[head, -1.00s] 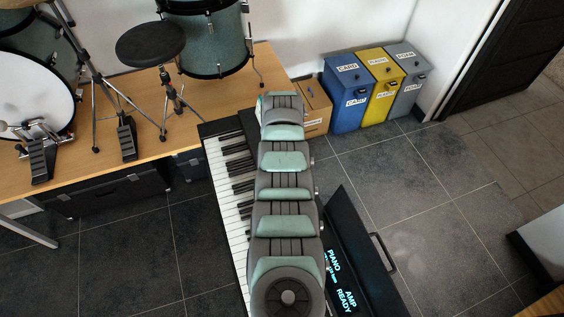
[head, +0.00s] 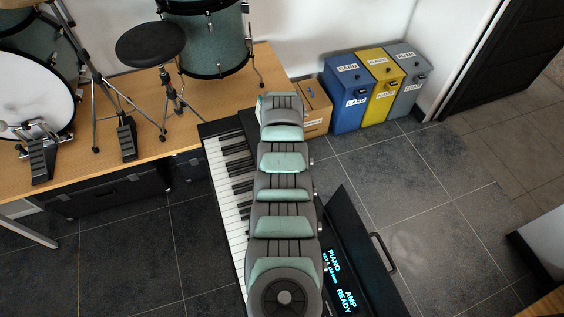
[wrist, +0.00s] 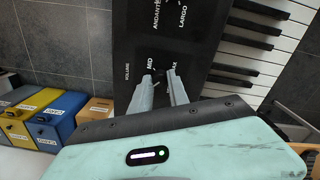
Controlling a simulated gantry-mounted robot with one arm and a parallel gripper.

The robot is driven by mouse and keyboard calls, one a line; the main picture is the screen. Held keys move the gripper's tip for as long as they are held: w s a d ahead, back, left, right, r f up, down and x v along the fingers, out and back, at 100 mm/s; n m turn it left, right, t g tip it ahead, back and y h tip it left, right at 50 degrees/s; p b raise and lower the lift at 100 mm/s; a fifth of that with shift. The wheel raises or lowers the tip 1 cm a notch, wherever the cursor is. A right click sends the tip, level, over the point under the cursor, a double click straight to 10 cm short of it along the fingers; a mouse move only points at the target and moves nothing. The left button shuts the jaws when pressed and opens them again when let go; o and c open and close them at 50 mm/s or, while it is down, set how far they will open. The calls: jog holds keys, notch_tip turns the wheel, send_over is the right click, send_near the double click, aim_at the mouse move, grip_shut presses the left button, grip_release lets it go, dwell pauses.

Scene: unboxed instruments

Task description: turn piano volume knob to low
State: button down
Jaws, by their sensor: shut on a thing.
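The piano (head: 238,215) is a black keyboard with white keys, partly covered by my arm in the head view. In the wrist view its black panel (wrist: 190,40) carries the labels VOLUME, MID, a partly hidden label that seems to read MAX, ANDANTE and LARGO. My gripper (wrist: 161,79) is at the panel, its two pale fingers shut around the small dark volume knob (wrist: 159,74) beside the MID label. The fingers hide most of the knob, so I cannot tell where it points. The head view does not show my gripper or the knob clearly.
A black display case (head: 355,255) reading PIANO and AMP READY stands right of my arm. Blue, yellow and grey bins (head: 348,92) and a cardboard box (head: 316,108) stand behind. A wooden platform (head: 75,185) holds drums at left. Open floor lies at right.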

jog(key=c, duration=1.3)
grip_release()
jog(key=shift+o, duration=0.2)
notch_tip(320, 180, up, 11)
jog(key=shift+p, duration=0.3)
